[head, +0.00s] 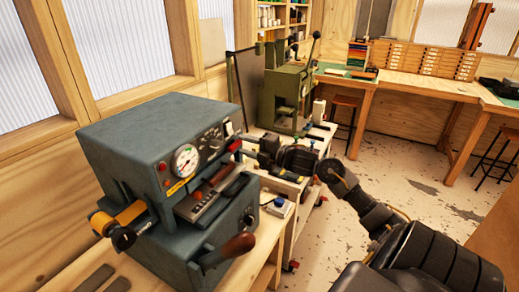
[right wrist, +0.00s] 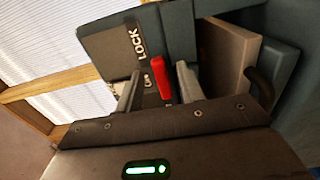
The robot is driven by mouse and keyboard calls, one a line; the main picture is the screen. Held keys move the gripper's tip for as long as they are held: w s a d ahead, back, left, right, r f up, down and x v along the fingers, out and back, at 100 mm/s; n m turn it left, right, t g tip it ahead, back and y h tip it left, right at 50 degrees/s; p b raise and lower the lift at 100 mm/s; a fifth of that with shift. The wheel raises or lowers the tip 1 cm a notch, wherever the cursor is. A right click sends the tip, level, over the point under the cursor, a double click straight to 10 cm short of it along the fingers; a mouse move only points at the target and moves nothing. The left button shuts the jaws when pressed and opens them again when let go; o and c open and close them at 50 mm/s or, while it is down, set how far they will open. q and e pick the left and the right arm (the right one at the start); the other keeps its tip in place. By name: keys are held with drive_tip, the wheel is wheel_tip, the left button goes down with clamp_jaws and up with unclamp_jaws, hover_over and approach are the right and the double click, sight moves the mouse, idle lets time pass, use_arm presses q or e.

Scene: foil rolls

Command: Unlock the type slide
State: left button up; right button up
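A blue-grey press (head: 150,130) with a gauge and dials stands on the bench at the left in the head view. The type slide (head: 212,194), a metal piece with a brown grip, sits in its front. A small red lever (head: 235,146) is at the press's right front edge. In the right wrist view the red lever (right wrist: 158,77) stands between the two fingers of my right gripper (right wrist: 157,90), beside a plate marked LOCK (right wrist: 125,48). The fingers are apart, with a gap on each side of the lever. My left gripper is not in view.
A wooden-handled crank (head: 232,247) sticks out of the press's lower front. An orange roll (head: 125,217) is on its left side. A green machine (head: 285,95) stands behind my right arm.

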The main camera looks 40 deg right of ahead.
drive_tip(key=b+v, duration=0.3)
drive_tip(key=v, duration=0.6)
drive_tip(key=shift+s, duration=0.4)
drive_tip(key=shift+d, duration=0.1)
